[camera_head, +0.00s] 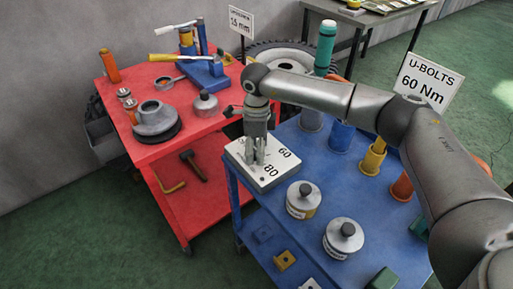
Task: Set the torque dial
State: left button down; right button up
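The torque dial (278,178) is a pale flat box at the left corner of the blue cart's top, with "60" and "80" readable on its face; other marks are partly hidden. My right gripper (258,160) points down over the middle of the dial, its fingertips at or just above the face. A knob between the fingers cannot be made out, nor whether they grip anything. A sign (426,86) reading "U-BOLTS 60 Nm" stands behind the blue cart. My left gripper is not in view.
The blue cart (300,155) also holds two lidded tins (303,200) (343,239) and several coloured cylinders. A red cart (130,82) with a hammer, a dark disc and tins stands at left. A second sign (241,21) reads "15 mm". Green floor lies in front.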

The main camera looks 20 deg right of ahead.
notch_tip(320, 180, up, 12)
dwell(0.4)
jog(key=shift+f, duration=0.1)
